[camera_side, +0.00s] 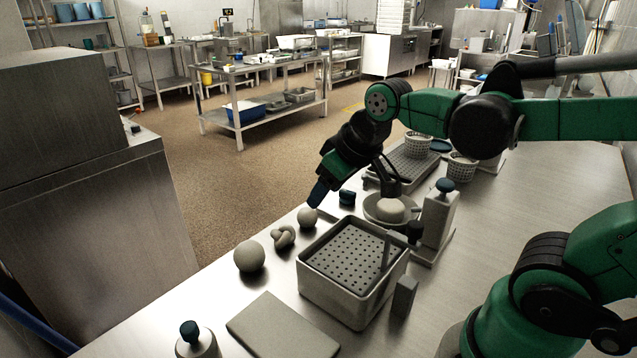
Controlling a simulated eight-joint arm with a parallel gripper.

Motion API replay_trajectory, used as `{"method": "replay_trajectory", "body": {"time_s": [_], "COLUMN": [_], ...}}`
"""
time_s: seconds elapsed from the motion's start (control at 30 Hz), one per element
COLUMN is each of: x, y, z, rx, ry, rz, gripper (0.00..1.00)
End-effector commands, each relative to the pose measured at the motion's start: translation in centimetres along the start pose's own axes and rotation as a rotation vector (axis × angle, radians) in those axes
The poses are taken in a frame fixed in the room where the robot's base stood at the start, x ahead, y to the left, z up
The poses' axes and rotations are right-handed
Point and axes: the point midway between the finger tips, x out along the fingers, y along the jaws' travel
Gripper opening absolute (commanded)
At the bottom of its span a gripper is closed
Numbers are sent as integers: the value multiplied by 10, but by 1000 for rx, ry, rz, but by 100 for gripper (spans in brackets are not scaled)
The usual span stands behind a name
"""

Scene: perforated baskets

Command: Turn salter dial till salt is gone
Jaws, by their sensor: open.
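My gripper (353,194) is open and empty above the middle of the counter, its two fingers spread wide. A small dark teal knob (347,197) appears between the fingers; I cannot tell whether they touch it. To the right stands an upright grey dispenser (438,220) with a teal knob on top, possibly the salter. Another grey piece with a teal knob (190,330) is at the front left, cut off by the frame edge. I cannot tell which knob is the salter dial. No salt can be made out.
A shallow bowl (372,219) holds a pale round lump below the right finger. A perforated box (345,300) stands in front, with a flat grey slab (282,328) and pale round pieces (250,256) to its left. Behind are a perforated tray (408,170) and basket cups (462,167). The right counter is mostly clear.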

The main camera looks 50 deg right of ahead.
Motion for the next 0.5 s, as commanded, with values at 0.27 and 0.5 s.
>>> {"method": "replay_trajectory", "body": {"time_s": [0.27, 0.5], "x": [29, 76], "y": [70, 139], "z": [-48, -55], "rx": [-66, -112], "ry": [-221, -399], "rz": [25, -22], "gripper": [53, 53]}}
